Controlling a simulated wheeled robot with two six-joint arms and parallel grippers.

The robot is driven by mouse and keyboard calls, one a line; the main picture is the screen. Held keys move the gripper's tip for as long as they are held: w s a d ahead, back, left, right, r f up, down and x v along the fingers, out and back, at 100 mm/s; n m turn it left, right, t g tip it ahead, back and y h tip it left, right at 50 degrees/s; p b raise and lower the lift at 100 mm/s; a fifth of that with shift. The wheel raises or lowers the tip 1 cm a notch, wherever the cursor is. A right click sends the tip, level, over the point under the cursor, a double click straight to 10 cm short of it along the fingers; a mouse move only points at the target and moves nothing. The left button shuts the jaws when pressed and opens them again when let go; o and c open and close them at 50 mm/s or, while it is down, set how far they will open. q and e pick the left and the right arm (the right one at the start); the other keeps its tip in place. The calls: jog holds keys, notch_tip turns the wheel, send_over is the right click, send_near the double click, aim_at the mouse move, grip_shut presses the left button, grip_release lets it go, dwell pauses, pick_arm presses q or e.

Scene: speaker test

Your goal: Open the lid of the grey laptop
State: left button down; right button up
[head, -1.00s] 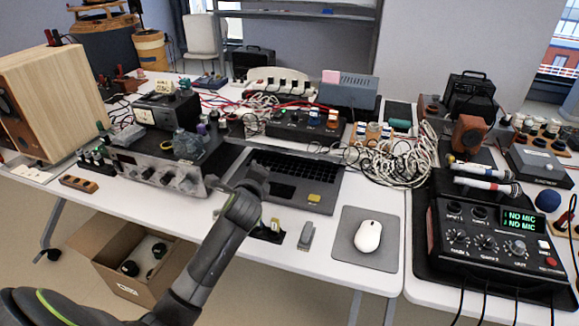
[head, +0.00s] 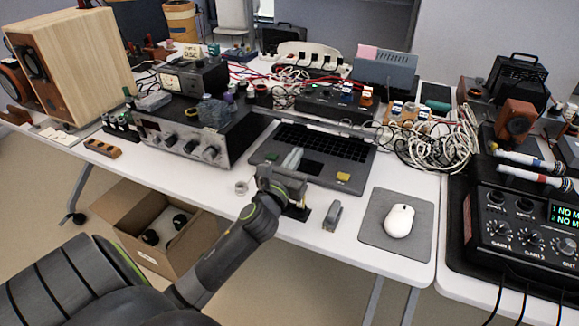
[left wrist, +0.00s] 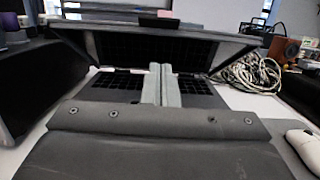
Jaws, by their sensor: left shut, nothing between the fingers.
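The grey laptop (head: 335,148) sits on the white table, its dark keyboard exposed. A yellow sticker (head: 343,177) is on its front right corner. In the left wrist view the laptop's lid (left wrist: 110,42) stands raised above the keyboard, its dark inner side facing the camera; in the head view it shows only as a thin strip behind the keyboard. My left gripper (head: 292,159) is shut and empty at the laptop's front edge. Its pale fingers (left wrist: 161,80) point over the keyboard in the left wrist view and appear apart from the lid. My right gripper is out of view.
A grey amplifier (head: 190,135) stands left of the laptop. White cables (head: 440,148) lie tangled at its right. A white mouse (head: 398,220) on a grey mat (head: 375,238) and a small grey object (head: 332,216) are in front. An open cardboard box (head: 185,255) is on the floor.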

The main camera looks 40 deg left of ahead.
aim_at(311, 121)
pick_arm(q)
jog(key=w+r, duration=0.1)
jog(key=w, duration=0.1)
jog(key=w+a+r, duration=0.1)
jog(key=w, duration=0.1)
jog(key=w+r, duration=0.1)
jog(key=w, duration=0.1)
jog(key=shift+a+r+p, duration=0.25)
jog(key=shift+r+p, duration=0.1)
jog(key=shift+p, duration=0.05)
jog(key=shift+w, duration=0.1)
jog(key=shift+r, duration=0.1)
